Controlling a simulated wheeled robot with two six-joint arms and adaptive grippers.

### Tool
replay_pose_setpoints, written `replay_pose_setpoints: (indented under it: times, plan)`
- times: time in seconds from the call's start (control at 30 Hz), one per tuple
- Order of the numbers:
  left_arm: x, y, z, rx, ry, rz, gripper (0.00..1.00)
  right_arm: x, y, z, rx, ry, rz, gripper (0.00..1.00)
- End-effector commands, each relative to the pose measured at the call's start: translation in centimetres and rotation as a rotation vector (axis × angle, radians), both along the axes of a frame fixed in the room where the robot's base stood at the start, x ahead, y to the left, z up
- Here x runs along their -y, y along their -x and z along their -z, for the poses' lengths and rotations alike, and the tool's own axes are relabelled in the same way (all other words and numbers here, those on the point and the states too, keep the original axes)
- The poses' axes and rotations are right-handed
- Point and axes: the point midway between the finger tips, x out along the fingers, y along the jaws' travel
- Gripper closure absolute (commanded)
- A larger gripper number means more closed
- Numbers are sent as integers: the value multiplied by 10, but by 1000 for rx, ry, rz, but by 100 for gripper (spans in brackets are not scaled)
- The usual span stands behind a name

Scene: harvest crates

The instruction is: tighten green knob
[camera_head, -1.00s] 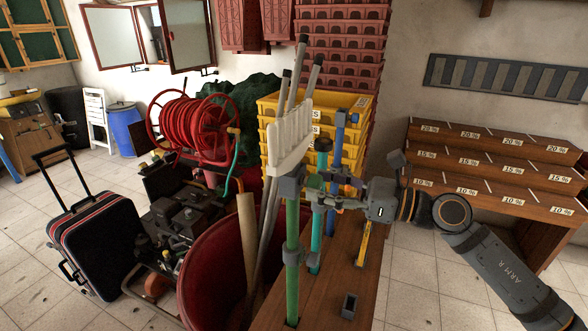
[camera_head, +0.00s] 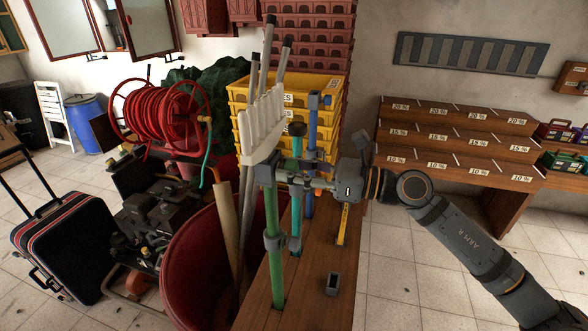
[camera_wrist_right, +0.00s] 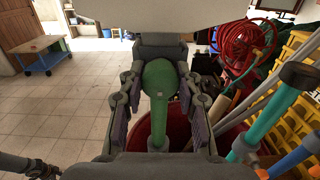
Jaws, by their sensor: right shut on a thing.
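A green pole (camera_head: 273,230) stands upright in the wooden bench, with a grey clamp partway up and a grey bracket near its top. The green knob (camera_wrist_right: 159,77) shows rounded in the right wrist view, between the two fingers of my right gripper (camera_wrist_right: 160,100). Those fingers are shut on it from both sides. In the head view my right gripper (camera_head: 287,179) is beside the pole's top, and it largely hides the knob.
Teal (camera_head: 297,205) and blue (camera_head: 312,150) poles stand close behind the green one. A white plastic piece (camera_head: 262,128) rises just left of the gripper. A red tub (camera_head: 190,270) and a suitcase (camera_head: 65,245) are at the left. Floor at the right is open.

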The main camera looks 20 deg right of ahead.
Motion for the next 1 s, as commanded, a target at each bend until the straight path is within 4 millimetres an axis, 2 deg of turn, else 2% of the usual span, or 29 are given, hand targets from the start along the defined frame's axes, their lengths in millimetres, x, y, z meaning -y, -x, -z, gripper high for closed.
replay_pose_setpoints:
  times: [0.37,1.0]
  plan:
    - [0,-2,-8,3,0,0,60,0,0,-2,-118,-80,0,98]
    - [-1,-1,-45,2,-1,0,60,0,0,-4,-610,-413,0,98]
